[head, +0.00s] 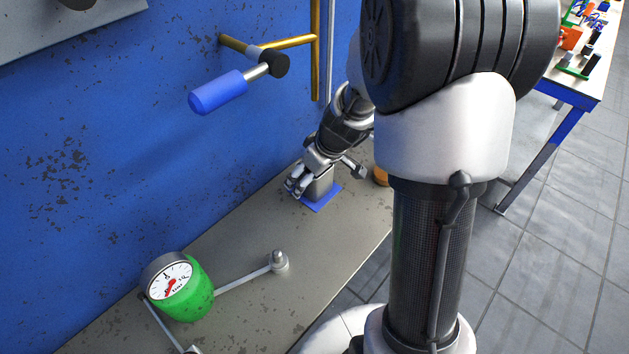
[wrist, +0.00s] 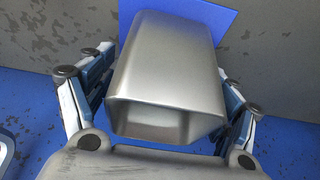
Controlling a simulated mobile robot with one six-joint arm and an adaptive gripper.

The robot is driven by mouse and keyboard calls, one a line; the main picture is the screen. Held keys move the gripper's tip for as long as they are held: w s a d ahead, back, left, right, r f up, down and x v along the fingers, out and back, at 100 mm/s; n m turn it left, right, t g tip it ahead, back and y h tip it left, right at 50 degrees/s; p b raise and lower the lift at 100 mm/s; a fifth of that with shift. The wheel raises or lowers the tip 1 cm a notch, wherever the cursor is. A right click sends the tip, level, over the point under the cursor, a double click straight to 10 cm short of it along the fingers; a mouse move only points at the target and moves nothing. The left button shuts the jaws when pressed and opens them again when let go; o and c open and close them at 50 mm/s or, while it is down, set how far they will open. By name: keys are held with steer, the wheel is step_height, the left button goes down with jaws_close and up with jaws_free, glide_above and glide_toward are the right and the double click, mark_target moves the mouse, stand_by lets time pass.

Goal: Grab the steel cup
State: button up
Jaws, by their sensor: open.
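The steel cup (wrist: 167,75) is a square, tapered metal cup with its open mouth facing the camera in the wrist view. It stands on a blue mat (wrist: 205,17) and also shows partly in the head view (head: 320,187), behind my gripper. My gripper (wrist: 165,100) is open, with one finger on each side of the cup. The left finger looks close to the cup's wall; I cannot tell whether either finger touches it. In the head view my gripper (head: 322,177) is at the cup above the blue mat (head: 322,203).
A blue wall (head: 100,150) rises behind the grey bench (head: 245,312). A green gauge (head: 185,290) with a metal arm stands front left. A blue-handled lever (head: 218,92) sticks out of the wall. An orange-brown object (head: 381,176) is right of the mat.

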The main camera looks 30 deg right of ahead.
steer(key=shift+c, duration=0.2)
steer(key=shift+r, duration=0.1)
steer(key=c, duration=1.2)
steer(key=shift+o, duration=0.2)
